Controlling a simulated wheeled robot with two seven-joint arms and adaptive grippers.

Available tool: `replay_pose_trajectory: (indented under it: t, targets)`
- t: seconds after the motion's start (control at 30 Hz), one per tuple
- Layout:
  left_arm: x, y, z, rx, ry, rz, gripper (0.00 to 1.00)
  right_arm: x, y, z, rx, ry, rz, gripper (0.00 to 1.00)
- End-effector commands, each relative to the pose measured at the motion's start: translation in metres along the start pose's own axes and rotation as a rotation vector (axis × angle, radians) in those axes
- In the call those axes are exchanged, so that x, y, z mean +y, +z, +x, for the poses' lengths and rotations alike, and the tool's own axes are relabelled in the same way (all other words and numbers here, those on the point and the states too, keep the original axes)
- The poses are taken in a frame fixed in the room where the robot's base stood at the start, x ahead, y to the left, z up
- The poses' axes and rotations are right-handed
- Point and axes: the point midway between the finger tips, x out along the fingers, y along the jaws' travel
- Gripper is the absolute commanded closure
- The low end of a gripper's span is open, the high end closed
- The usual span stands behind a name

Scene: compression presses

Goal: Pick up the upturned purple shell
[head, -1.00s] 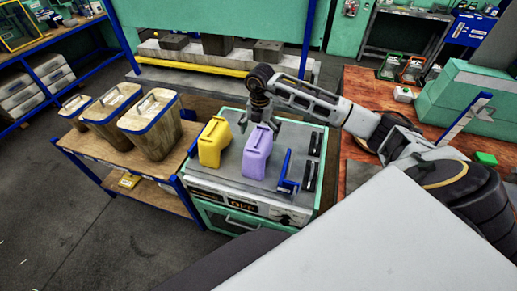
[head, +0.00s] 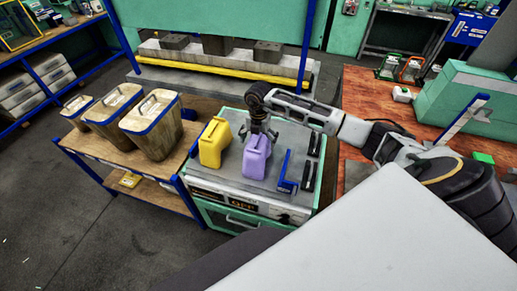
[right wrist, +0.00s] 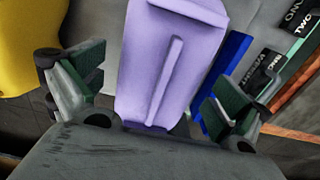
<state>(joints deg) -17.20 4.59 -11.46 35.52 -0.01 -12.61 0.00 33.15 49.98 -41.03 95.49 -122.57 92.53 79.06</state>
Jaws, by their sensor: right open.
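The purple shell (head: 256,158) stands on the grey top of the green cabinet (head: 228,124), right of a yellow shell (head: 214,142). My right gripper (head: 259,134) is above the purple shell at its far end, pointing down. In the right wrist view the purple shell (right wrist: 172,62) lies between the two open fingers (right wrist: 160,92), with a raised rib along its face. The fingers are apart from it on both sides. My left gripper is not in view.
A blue bracket (head: 287,172) and black labelled blocks (head: 312,145) are to the right of the purple shell. Several bins (head: 150,125) stand on the shelf at left. A press bed (head: 220,57) lies behind the cabinet.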

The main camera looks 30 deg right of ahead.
Motion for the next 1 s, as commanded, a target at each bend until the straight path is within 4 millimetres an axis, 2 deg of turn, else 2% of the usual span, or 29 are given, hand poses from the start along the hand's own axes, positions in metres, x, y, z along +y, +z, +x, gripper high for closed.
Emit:
replay_pose_trajectory:
  t: [0.4,0.87,1.0]
  targets:
    - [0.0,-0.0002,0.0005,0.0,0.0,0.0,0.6,0.0001,-0.0001,0.0003,0.0,0.001,0.0,0.01]
    - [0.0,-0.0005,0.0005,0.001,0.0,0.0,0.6,0.0002,-0.0001,0.0001,0.0,0.001,0.0,0.6]
    - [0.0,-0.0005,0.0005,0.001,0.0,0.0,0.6,0.0003,0.0,0.0,0.0,0.001,0.0,0.61]
